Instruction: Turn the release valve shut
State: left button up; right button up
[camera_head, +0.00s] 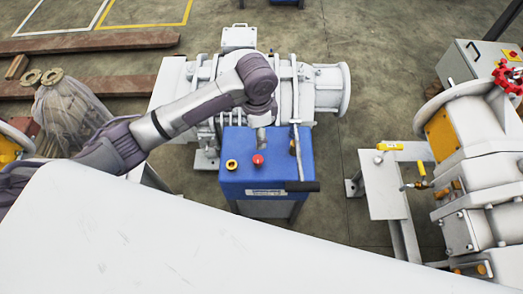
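No part is plainly marked as the release valve. A valve with a yellow handle (421,168) sits on a pipe at the right machine, beside a white stand. A red handwheel (508,78) is at the far right edge. A blue control box (250,185) in the middle carries a red button (258,160) and a yellow-ringed knob (231,165). My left arm reaches in from the left. Its gripper (263,135) points down over the back of the blue box. The fingers are too small to tell open from shut. My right gripper is not in view.
A white vacuum machine (328,90) stands behind the blue box. A white stand (385,190) is at the right. Open floor (335,160) lies between. Rusty beams (95,42) lie at the left.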

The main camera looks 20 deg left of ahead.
aim_at(258, 159)
pick_arm(q)
jog(key=f, duration=1.2)
jog(key=shift+s+f+b, duration=0.2)
jog(key=shift+f+b, duration=0.1)
jog(key=shift+b, duration=0.1)
jog(key=shift+f, duration=0.45)
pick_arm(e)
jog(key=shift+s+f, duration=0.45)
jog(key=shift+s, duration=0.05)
pick_arm(q)
jog(key=c, duration=1.2)
jog(key=shift+o, duration=0.2)
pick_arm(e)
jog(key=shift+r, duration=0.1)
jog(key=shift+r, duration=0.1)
